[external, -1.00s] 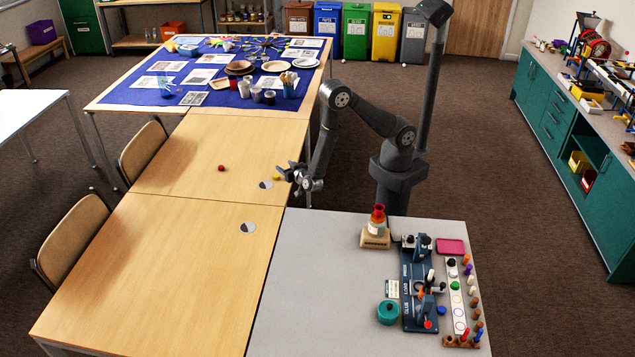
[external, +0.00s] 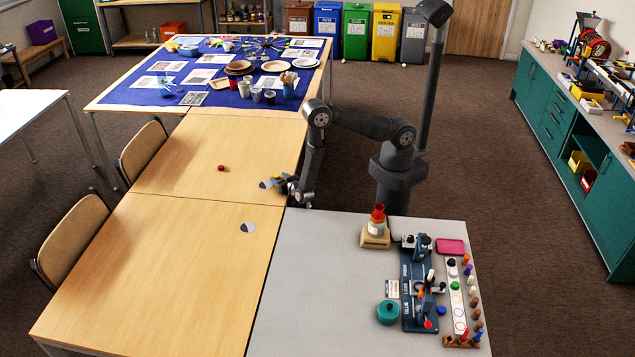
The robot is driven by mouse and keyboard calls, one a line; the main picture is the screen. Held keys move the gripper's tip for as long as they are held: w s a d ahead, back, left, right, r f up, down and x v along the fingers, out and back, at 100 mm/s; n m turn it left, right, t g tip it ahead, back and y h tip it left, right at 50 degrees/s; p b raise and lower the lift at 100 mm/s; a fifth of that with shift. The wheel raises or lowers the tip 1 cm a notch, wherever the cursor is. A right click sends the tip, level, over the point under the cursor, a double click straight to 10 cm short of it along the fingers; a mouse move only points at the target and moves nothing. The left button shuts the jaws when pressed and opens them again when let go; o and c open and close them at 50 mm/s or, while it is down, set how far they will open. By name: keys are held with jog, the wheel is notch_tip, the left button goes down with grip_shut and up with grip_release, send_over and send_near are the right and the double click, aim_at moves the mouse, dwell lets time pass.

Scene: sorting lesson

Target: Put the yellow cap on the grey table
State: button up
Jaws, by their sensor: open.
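The yellow cap (external: 277,176) is a small yellow spot on the wooden table, near its right edge, partly covered by my gripper. My gripper (external: 275,181) is low over the wooden table at the cap, with its jaws open. I cannot tell whether the fingers stand around the cap or just beside it. The grey table (external: 305,265) stands at the front right, its left part bare.
A small red object (external: 221,168) lies on the wooden table (external: 160,270). A grey-and-white disc (external: 248,227) lies nearer the front. A bottle on a wooden block (external: 376,228), a teal round container (external: 388,312) and a dark blue rack (external: 418,290) occupy the grey table's right part.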

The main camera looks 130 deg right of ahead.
jog(key=shift+d+f, duration=0.1)
jog(key=shift+d, duration=0.7)
jog(key=shift+c, duration=0.4)
jog(key=c, duration=1)
grip_shut()
